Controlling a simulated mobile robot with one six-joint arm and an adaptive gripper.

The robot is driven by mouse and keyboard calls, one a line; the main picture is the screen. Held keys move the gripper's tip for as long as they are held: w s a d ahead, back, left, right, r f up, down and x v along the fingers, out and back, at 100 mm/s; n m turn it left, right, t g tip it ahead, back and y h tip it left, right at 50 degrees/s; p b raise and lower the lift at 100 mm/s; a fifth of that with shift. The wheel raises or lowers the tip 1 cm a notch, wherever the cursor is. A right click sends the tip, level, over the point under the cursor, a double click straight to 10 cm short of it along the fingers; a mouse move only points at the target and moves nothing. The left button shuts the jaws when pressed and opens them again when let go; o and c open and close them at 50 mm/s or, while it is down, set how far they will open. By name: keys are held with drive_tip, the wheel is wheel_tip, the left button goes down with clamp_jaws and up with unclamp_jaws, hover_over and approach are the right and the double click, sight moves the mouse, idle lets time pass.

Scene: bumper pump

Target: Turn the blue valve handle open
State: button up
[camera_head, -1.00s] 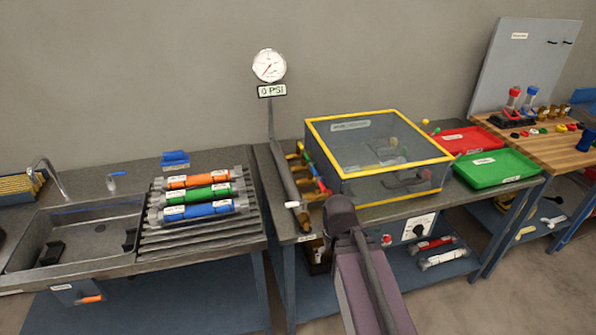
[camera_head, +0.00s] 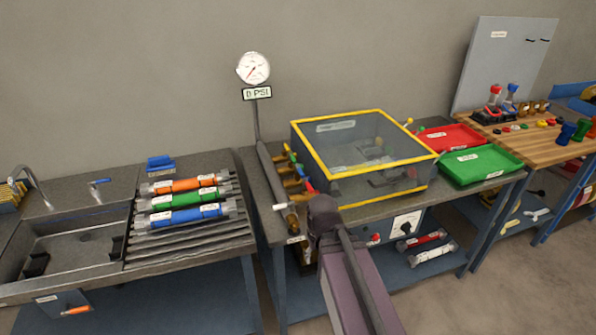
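The blue valve handle (camera_head: 299,169) is small in the head view. It sits in a row of coloured handles on brass valves, along the manifold pipe left of the yellow-framed clear box (camera_head: 365,157). The blue handle's exact angle is too small to tell. My arm reaches up from the bottom, its dark end just in front of the valve row and below the red handle. My gripper's fingers do not show; the arm hides whatever is beyond it.
The pressure gauge (camera_head: 253,68) stands on the pipe (camera_head: 274,174) above a "0 PSI" sign. Red (camera_head: 447,138) and green (camera_head: 482,166) trays lie right of the box. A sink (camera_head: 70,247) and rack with coloured cylinders (camera_head: 187,216) are at left.

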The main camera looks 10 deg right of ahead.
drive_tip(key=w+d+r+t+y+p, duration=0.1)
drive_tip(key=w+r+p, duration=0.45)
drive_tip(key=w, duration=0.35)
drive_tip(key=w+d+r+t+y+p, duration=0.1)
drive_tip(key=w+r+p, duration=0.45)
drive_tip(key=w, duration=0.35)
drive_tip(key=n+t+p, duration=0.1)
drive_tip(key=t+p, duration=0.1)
drive_tip(key=p, duration=0.3)
approach(302, 172)
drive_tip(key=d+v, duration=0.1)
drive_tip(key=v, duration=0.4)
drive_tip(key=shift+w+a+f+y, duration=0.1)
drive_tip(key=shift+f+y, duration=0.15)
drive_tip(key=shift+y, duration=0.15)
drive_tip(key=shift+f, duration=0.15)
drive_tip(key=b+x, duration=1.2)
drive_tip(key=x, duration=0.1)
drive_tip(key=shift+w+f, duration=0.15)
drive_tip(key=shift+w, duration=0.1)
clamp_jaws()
